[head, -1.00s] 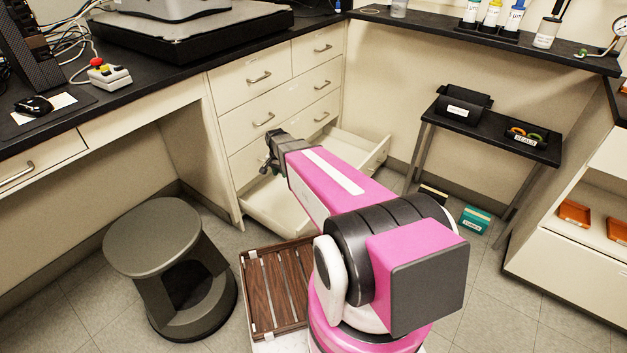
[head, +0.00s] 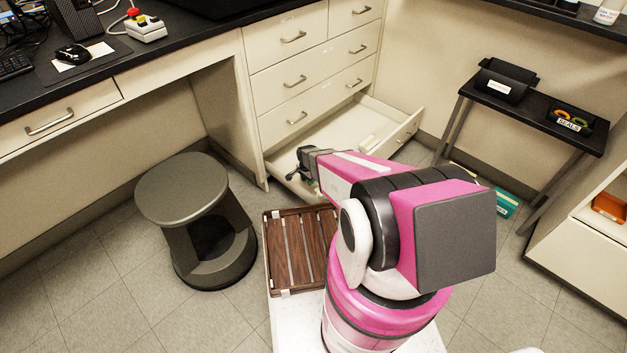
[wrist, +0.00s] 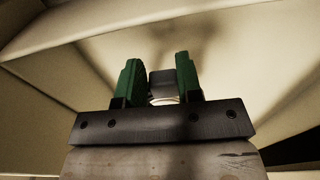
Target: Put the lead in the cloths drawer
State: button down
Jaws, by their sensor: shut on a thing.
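The open bottom drawer (head: 345,128) of the cabinet is pulled out in the head view, its cream inside mostly visible; I cannot read a label that marks it as the cloths drawer. My gripper (head: 300,168) is at the drawer's left front part. In the wrist view my gripper (wrist: 160,78) has its two green fingers closed on a dark grey piece with a pale looped part below it, which I take to be the lead (wrist: 162,82). Pale drawer surfaces lie behind it. The rest of the lead is hidden or too small to tell.
A dark round stool (head: 183,190) stands left of my base. A slatted brown wooden tray (head: 305,208) lies in front of the drawer. A black side table (head: 535,120) with a seals tray stands at right. Closed drawers (head: 300,78) are above the open one.

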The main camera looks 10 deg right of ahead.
jog(key=shift+f, duration=3)
jog(key=shift+f, duration=0.1)
jog(key=c, duration=0.8)
grip_release()
notch_tip(320, 180, up, 12)
jog(key=s+d+r+n, duration=0.1)
jog(key=s+r+n, duration=0.2)
jog(key=r, duration=0.7)
jog(key=s+d+r+n, duration=0.1)
jog(key=s+r+n, duration=0.3)
jog(key=s+r, duration=0.4)
jog(key=s+d+r+n, duration=0.1)
jog(key=s+r+n, duration=0.3)
jog(key=r, duration=0.8)
jog(key=shift+s+d+r, duration=0.1)
jog(key=shift+s+r, duration=0.05)
jog(key=shift+s, duration=0.4)
jog(key=shift+s+d+r, duration=0.1)
jog(key=shift+s+r, duration=0.05)
jog(key=shift+s, duration=0.35)
